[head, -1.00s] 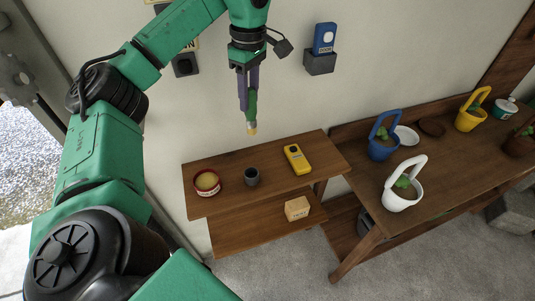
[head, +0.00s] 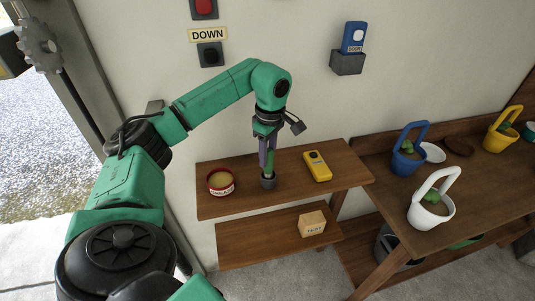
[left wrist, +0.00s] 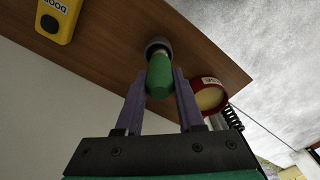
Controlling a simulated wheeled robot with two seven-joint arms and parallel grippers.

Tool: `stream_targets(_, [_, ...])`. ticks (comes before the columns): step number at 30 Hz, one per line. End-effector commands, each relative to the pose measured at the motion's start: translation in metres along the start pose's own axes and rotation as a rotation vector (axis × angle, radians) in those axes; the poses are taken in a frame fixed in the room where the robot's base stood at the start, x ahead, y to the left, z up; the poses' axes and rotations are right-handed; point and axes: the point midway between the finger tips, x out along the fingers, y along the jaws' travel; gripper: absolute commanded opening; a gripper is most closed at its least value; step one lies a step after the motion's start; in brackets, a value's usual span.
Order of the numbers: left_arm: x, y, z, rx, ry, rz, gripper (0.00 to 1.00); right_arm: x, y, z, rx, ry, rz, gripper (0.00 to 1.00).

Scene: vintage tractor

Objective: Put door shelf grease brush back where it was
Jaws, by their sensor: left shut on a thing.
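The grease brush has a green handle (head: 271,158) and is upright in my left gripper (head: 267,157). In the left wrist view its green handle (left wrist: 159,78) stands between the two purple fingers of the left gripper (left wrist: 160,84). The brush's lower end is at the mouth of a small dark grey cup (head: 268,183) on the top board of the shelf (head: 215,206). The bristles are hidden, and they appear to be inside the cup. The cup's rim (left wrist: 157,43) also shows in the left wrist view. My right gripper is out of view.
A red-rimmed grease tin (head: 221,183) stands left of the cup, and a yellow door remote (head: 317,165) lies to its right. A wooden block (head: 312,223) sits on the lower board. A bench (head: 462,185) with several planters is at right.

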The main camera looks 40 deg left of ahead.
Motion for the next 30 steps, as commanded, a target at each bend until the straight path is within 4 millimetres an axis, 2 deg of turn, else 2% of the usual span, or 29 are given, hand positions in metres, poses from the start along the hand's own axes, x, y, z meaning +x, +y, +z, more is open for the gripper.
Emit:
stream_targets(1, [0.001,0.0,0.0,0.0,0.002,-0.001,0.0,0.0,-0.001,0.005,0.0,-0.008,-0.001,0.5])
stream_targets(2, [0.002,0.0,0.0,0.0,0.002,-0.001,0.49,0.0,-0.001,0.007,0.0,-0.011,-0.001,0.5])
stream_targets(3, [0.002,0.0,0.0,0.0,0.002,-0.001,0.64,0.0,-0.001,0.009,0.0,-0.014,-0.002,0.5])
stream_targets(4, [0.002,0.0,0.0,0.0,0.002,-0.001,0.67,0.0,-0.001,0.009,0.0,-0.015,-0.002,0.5])
stream_targets(13, [0.0,0.0,0.0,0.0,0.001,0.0,0.67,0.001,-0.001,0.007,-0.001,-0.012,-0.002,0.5])
stream_targets(17, [-0.01,0.001,0.001,0.0,0.0,0.003,0.67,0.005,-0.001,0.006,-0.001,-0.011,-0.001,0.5])
stream_targets(22, [-0.045,0.002,0.001,0.0,-0.001,0.007,0.67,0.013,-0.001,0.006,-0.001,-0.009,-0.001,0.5])
stream_targets(24, [-0.074,0.001,0.0,0.0,0.001,0.006,0.67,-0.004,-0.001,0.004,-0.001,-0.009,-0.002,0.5])
stream_targets(27, [-0.1,0.001,-0.001,-0.001,0.001,0.004,0.67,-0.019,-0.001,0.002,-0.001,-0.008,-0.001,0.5])
stream_targets(30, [-0.116,0.001,0.0,0.0,0.001,0.002,0.67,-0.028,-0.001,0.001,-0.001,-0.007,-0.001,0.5])
